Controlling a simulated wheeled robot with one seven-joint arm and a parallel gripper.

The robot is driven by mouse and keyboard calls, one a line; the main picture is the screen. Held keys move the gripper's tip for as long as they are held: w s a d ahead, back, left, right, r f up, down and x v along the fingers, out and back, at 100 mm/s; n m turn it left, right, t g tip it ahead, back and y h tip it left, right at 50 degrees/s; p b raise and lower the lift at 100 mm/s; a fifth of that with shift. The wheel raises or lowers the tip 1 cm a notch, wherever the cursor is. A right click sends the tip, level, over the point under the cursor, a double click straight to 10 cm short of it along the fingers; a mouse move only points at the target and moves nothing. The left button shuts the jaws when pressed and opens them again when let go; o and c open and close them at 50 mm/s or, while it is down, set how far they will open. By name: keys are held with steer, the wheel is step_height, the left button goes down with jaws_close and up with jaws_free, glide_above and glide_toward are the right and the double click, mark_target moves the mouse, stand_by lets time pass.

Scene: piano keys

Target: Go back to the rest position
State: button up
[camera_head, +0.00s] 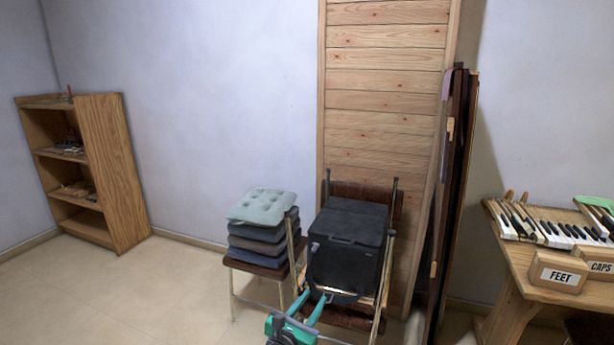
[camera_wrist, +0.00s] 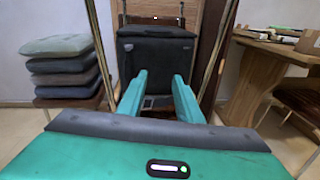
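My gripper (camera_head: 312,299) shows at the bottom middle of the head view, low in front of a black box (camera_head: 346,240) on a chair (camera_head: 378,300). In the wrist view my gripper (camera_wrist: 159,80) has its two teal fingers spread well apart with nothing held between them. The fingers point toward the black box (camera_wrist: 156,52). I cannot tell the exact gap between the fingertips and the box or chair.
A second chair with stacked cushions (camera_head: 262,222) stands left of the box. Dark boards (camera_head: 458,170) lean at the right. A table (camera_head: 519,262) holds piano keys (camera_head: 548,222) and labelled boxes (camera_head: 557,272). A wooden shelf (camera_head: 118,170) stands far left. The left floor is clear.

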steer(key=d+r+m+g+h, duration=0.2)
steer(key=d+m+g, duration=0.25)
steer(key=d, duration=0.55)
steer(key=d+r+m+g+h, duration=0.1)
steer(key=d+r+m+g, duration=0.2)
steer(key=d+m, duration=0.45)
steer(key=s+d+r+m+g+y, duration=0.1)
steer(key=s+d+r+m+g, duration=0.2)
steer(key=d, duration=0.5)
steer(key=s+d+m+g+y, duration=0.1)
steer(key=s+d+m+g, duration=0.2)
steer(key=s+d+m, duration=0.3)
steer(key=s+d+r+m+g+y, duration=0.3)
steer(key=s+d+r+m+y, duration=0.3)
steer(key=s+d, duration=0.45)
steer(key=s+a+r+m+y, duration=0.1)
steer(key=s+r+m, duration=0.2)
steer(key=s, duration=0.6)
steer(key=s+a+r+m+t+y, duration=0.1)
steer(key=s+r+m, duration=0.2)
steer(key=s+m, duration=0.3)
steer(key=s, duration=0.3)
steer(key=shift+s+a+r+y, duration=0.15)
steer(key=shift+s+y, duration=0.1)
steer(key=shift+y, duration=0.15)
steer(key=shift+w, duration=0.1)
steer(key=shift+w+f, duration=0.25)
steer(key=shift+w, duration=0.25)
